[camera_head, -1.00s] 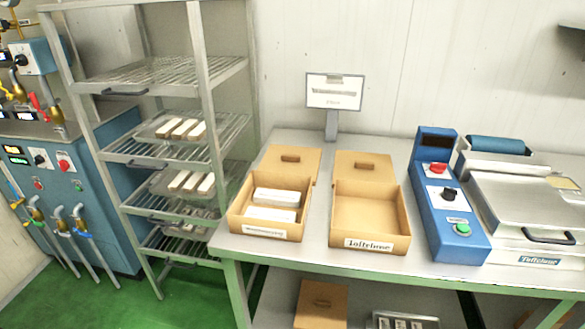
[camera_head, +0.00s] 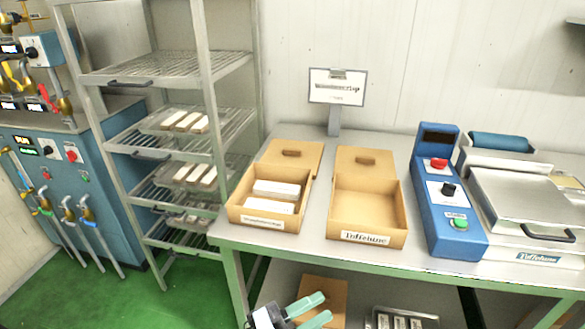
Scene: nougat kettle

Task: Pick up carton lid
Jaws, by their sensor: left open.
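Two tan carton lids with brown grips lie behind the open cartons on the table: a left lid (camera_head: 302,164) and a right lid (camera_head: 358,173). The left carton (camera_head: 237,203) holds white-wrapped bars. The right carton (camera_head: 366,212), labelled Toffelune, is empty. My left gripper (camera_head: 322,307) shows at the bottom edge, open and empty, with pale green fingers. It is in front of the table, well apart from both lids, and overlaps a brown carton or lid (camera_head: 318,286) on the lower shelf. My right gripper is not in view.
A wire rack (camera_head: 150,142) with trays of bars stands left of the table (camera_head: 318,239). A sign (camera_head: 337,87) stands behind the cartons. A blue control box (camera_head: 437,141) and a lidded machine (camera_head: 525,200) fill the table's right side. A metal tray (camera_head: 400,317) sits below.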

